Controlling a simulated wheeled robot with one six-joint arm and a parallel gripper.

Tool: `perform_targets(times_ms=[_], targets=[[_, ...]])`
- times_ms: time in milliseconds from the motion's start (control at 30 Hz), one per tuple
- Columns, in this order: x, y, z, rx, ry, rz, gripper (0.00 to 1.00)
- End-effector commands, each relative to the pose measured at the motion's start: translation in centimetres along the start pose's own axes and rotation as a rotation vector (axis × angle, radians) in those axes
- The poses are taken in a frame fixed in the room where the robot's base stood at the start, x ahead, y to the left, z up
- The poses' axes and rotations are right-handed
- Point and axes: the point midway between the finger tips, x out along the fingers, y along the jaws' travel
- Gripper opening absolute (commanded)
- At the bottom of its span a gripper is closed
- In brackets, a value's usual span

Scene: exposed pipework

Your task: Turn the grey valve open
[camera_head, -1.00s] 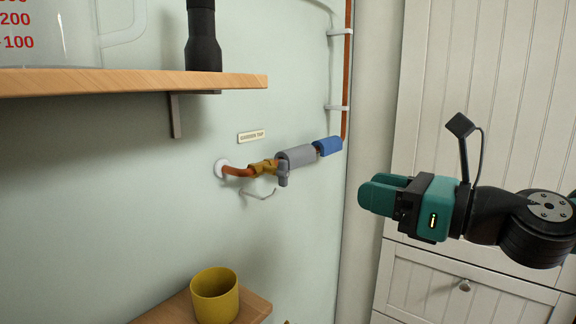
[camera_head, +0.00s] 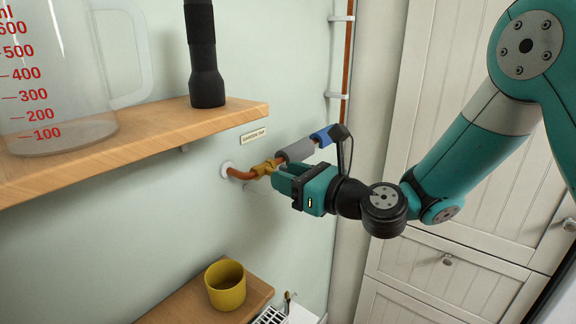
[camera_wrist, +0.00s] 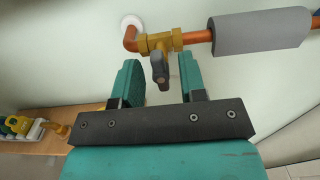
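The grey valve handle (camera_wrist: 159,68) sits on a brass valve body (camera_wrist: 160,42) in the copper pipe near the wall. In the wrist view it points away from the body, across the pipe's line. My gripper (camera_wrist: 160,80) is open, with one teal finger on each side of the handle and a visible gap to both. In the head view my gripper (camera_head: 277,178) is at the pipe and hides the handle; only the brass body (camera_head: 263,168) shows beside the fingertips. I cannot tell how deep the handle lies between the fingers.
Grey insulation (camera_head: 296,150) and blue insulation (camera_head: 323,135) cover the pipe to the right. A wooden shelf (camera_head: 150,130) with a measuring jug (camera_head: 60,80) and a black flashlight (camera_head: 204,60) is at upper left. A yellow mug (camera_head: 226,286) stands on a lower shelf.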

Motion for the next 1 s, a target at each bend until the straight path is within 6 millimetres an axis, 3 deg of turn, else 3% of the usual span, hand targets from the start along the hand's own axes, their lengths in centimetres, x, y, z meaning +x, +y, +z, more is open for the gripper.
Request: perform_targets(times_ms=[333,500,533,1000], targets=[[0.51,0.00,-0.07,0.001,0.000,0.000,0.38],[0.49,-0.02,-0.05,0.000,0.000,0.000,0.02],[0.48,-0.02,-0.05,0.000,0.000,0.000,0.00],[0.47,0.02,-0.08,-0.083,-0.001,0.000,0.00]])
